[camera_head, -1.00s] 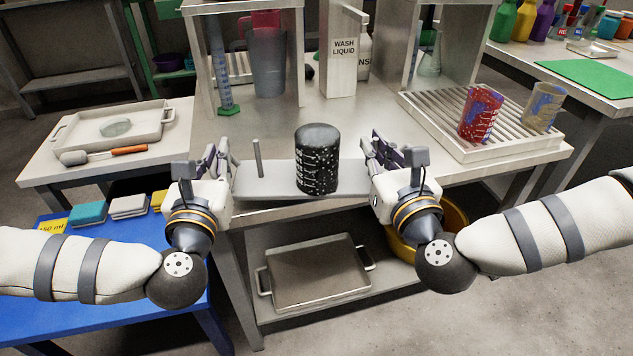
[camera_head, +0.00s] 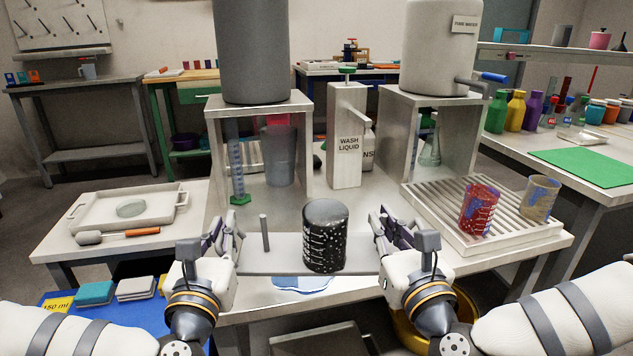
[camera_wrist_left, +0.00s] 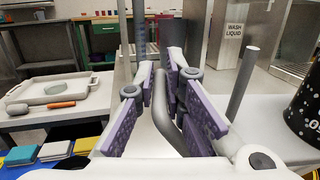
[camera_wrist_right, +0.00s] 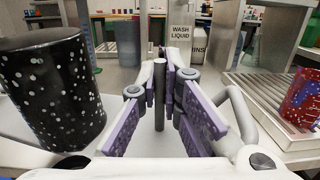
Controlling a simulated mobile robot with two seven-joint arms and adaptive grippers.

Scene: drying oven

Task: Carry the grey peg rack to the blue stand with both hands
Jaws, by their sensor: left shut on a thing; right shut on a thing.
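The grey peg rack (camera_head: 283,254) is a flat plate with an upright peg (camera_head: 265,232) on its left part. My right gripper (camera_head: 388,224) is shut on the right end, where a handle (camera_wrist_right: 240,112) and a grey peg (camera_wrist_right: 159,95) show. The blue stand (camera_head: 140,312) is at the lower left, partly hidden by my left arm.
Sponges (camera_head: 136,287) and a yellow label lie on the stand. A white tray (camera_head: 150,207) is at the left. A slatted rack (camera_head: 455,225) with two beakers is at the right. A wash-liquid post (camera_head: 345,150) stands behind.

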